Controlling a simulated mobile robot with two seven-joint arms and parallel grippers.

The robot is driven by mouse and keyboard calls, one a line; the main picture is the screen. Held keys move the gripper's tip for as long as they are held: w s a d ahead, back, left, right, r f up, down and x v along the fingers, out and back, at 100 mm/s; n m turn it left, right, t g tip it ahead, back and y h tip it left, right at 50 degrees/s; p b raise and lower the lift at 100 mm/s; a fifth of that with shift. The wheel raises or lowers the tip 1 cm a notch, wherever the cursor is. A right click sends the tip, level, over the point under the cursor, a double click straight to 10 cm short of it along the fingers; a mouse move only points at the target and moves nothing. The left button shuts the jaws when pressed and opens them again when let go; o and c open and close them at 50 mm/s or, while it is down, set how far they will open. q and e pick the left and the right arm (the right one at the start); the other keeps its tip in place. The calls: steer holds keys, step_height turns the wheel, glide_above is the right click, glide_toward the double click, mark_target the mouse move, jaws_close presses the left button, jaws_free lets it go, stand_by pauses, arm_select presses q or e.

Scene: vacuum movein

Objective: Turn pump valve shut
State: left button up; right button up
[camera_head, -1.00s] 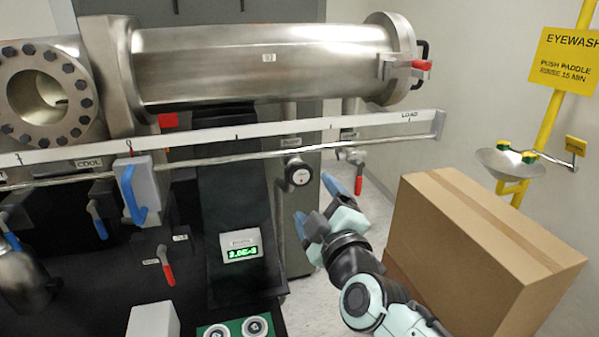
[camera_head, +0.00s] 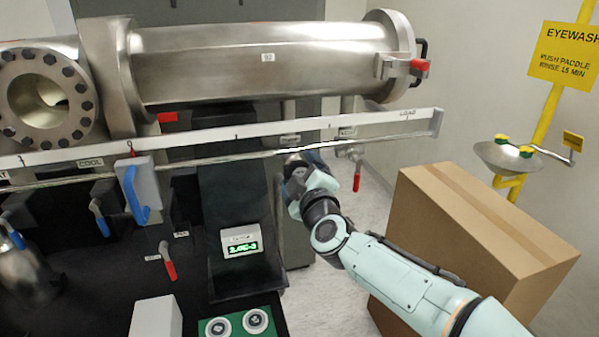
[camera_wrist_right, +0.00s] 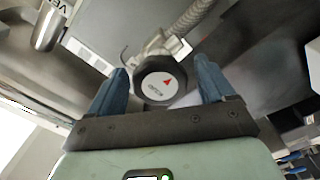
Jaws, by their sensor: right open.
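The round valve knob (camera_wrist_right: 160,84) has a black rim and a white face with a red arrow. In the wrist view it sits between the two blue fingers of my right gripper (camera_wrist_right: 160,72), with a visible gap to each finger. The writing on its face is too small to read. In the head view my right gripper (camera_head: 303,168) is in front of the knob's place on the dark cabinet and hides it. My right gripper is open and empty. My left gripper is not in view.
A long white rail (camera_head: 220,137) and a metal cylinder (camera_head: 260,65) run above my right gripper. A red-handled valve (camera_head: 357,177) hangs just right of it. A cardboard box (camera_head: 470,250) stands beside my right forearm. A pressure display (camera_head: 242,245) is lower left.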

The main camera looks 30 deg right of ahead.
steer(key=c, duration=1.1)
steer(key=shift+o, duration=0.3)
